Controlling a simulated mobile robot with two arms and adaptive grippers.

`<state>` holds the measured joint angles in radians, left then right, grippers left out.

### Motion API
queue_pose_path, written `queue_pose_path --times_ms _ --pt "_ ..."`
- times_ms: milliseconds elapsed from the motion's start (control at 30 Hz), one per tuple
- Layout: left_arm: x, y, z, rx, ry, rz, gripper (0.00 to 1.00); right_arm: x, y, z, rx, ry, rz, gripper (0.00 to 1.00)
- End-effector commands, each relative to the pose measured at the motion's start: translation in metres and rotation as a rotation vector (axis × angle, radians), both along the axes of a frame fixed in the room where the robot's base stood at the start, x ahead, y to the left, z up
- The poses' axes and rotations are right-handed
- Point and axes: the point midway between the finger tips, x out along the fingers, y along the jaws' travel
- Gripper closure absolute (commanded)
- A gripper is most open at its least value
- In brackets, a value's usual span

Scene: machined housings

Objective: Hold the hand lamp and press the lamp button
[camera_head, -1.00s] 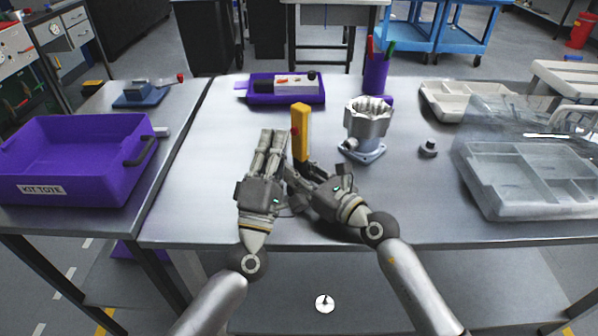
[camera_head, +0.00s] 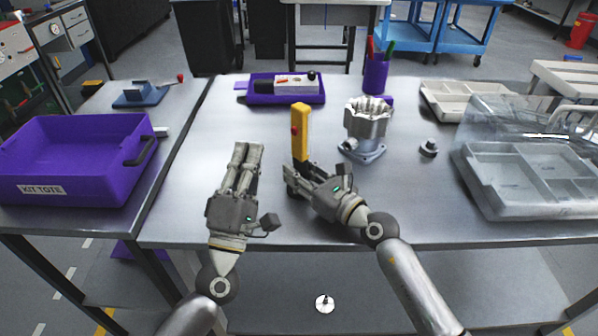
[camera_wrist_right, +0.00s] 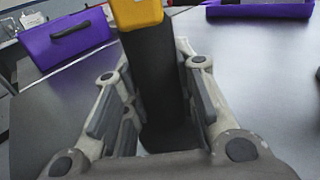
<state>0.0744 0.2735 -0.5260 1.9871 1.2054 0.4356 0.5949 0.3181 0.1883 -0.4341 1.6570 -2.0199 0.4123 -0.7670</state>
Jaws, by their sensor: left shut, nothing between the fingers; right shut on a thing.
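The hand lamp (camera_head: 301,133) is yellow with a dark lower part and stands upright over the table. A red button (camera_head: 294,131) shows on its left side. My right gripper (camera_head: 299,180) is shut on the dark lower part of the lamp. In the right wrist view the lamp's dark handle (camera_wrist_right: 157,75) lies between the fingers of my right gripper (camera_wrist_right: 155,110), with the yellow body above. My left gripper (camera_head: 247,150) is shut and empty, to the left of the lamp and apart from it. The lamp's base is partly hidden by the right gripper.
A metal housing (camera_head: 366,130) stands right of the lamp, with a small grey knob part (camera_head: 429,148) beyond. A purple tray (camera_head: 258,99) lies behind. A purple kit tote (camera_head: 75,165) is at left, and a clear divided case (camera_head: 530,180) at right. The table's front left is clear.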

Motion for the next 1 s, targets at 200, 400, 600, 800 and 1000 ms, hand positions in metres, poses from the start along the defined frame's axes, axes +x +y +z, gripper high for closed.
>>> queue_pose_path --times_ms 200,400,600,800,1000 --pt "0.000 0.000 0.000 0.000 0.000 0.000 1.00 0.000 0.000 0.000 -0.001 0.001 0.000 1.00" --pt "0.000 0.000 0.000 0.000 0.000 0.000 1.00 0.000 0.000 0.000 -0.001 0.001 0.000 0.56" --pt "0.000 0.000 0.000 0.000 0.000 0.000 1.00 0.000 0.000 0.000 0.000 0.000 0.000 0.48" --pt "0.000 0.000 0.000 0.000 0.000 0.000 1.00 -0.001 -0.001 0.000 -0.001 0.001 0.000 0.48" --pt "0.000 0.000 0.000 0.000 0.000 0.000 1.00 -0.017 -0.017 -0.001 -0.002 0.001 -0.001 0.48"
